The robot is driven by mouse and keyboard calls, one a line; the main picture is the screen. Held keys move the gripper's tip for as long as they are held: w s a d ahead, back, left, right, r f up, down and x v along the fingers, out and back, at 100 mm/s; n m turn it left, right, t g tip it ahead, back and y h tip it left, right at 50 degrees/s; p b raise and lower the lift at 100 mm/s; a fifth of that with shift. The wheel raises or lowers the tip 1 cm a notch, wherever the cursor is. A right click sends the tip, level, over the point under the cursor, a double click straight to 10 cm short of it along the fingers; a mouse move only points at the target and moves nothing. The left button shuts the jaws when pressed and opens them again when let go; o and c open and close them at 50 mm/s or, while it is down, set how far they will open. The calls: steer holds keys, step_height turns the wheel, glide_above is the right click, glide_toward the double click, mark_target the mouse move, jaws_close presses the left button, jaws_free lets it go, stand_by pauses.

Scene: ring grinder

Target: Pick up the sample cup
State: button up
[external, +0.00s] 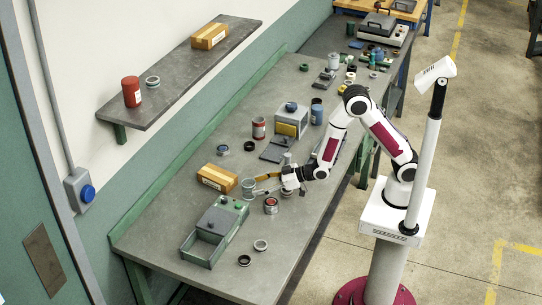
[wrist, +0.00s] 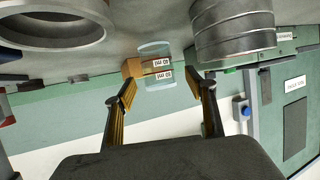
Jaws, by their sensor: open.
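The sample cup, a clear bluish cup with volume marks (wrist: 154,62), appears in the wrist view ahead of my fingers and between their tips in the picture. In the external view the cup (external: 248,187) stands upright on the bench, just left of my gripper. My gripper (external: 264,184) is low over the bench and points left toward the cup. In the wrist view my gripper (wrist: 163,88) has two fingers spread wide with nothing between them. The cup appears apart from the fingertips; the exact gap is hard to judge.
A cardboard box (external: 217,178) lies behind the cup. In the wrist view, a ribbed metal cylinder (wrist: 233,38) and a large metal ring (wrist: 50,28) flank the view.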

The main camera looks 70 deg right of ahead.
mark_target(249, 188)
steer(key=shift+w, duration=0.1)
stand_by(0.3)
steer(key=shift+x, duration=2.6)
steer(key=shift+d+f, duration=0.1)
steer(key=shift+c, duration=0.3)
steer(key=c, duration=1)
